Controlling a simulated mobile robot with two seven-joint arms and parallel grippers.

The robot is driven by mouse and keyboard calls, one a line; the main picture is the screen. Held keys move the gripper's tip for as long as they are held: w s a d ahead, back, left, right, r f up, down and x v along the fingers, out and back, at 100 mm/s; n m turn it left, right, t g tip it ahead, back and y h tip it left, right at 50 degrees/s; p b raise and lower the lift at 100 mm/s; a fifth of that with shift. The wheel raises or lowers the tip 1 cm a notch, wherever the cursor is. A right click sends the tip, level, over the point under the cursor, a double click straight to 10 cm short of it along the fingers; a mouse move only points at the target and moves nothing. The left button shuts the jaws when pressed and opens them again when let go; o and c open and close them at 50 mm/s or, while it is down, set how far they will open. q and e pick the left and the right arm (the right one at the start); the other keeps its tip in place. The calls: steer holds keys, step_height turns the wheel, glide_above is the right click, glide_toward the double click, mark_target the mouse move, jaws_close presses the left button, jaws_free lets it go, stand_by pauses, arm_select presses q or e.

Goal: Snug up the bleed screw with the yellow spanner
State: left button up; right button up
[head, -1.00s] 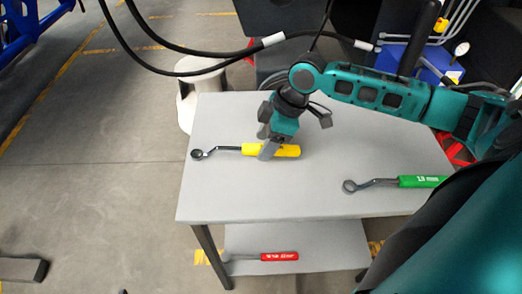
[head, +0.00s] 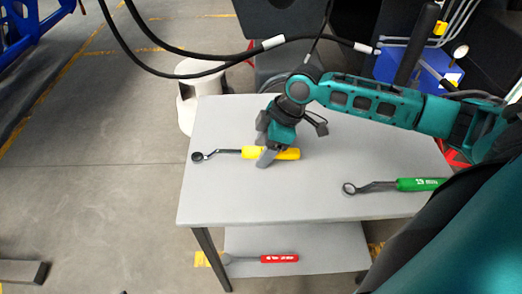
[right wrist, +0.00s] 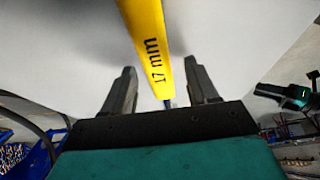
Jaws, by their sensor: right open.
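The yellow spanner (head: 287,154) lies on the grey table top, its dark ring end (head: 197,157) pointing left. My right gripper (head: 264,152) is open over the spanner's handle, with a finger on either side of it. In the right wrist view the yellow handle (right wrist: 152,42), marked 17 mm, runs between the two spread fingers (right wrist: 163,84), with a gap on each side. I cannot tell how far down the fingers reach beside it. I cannot make out the bleed screw in either view. My left gripper is not in view.
A green spanner (head: 415,184) lies at the table's right. A red spanner (head: 279,259) lies on the lower shelf (head: 320,240). Black hoses (head: 180,52) hang behind the table (head: 230,196). A white spool-like stand (head: 190,92) is behind its left corner. The front left of the table is clear.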

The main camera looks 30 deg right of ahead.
jaws_close()
stand_by(0.6)
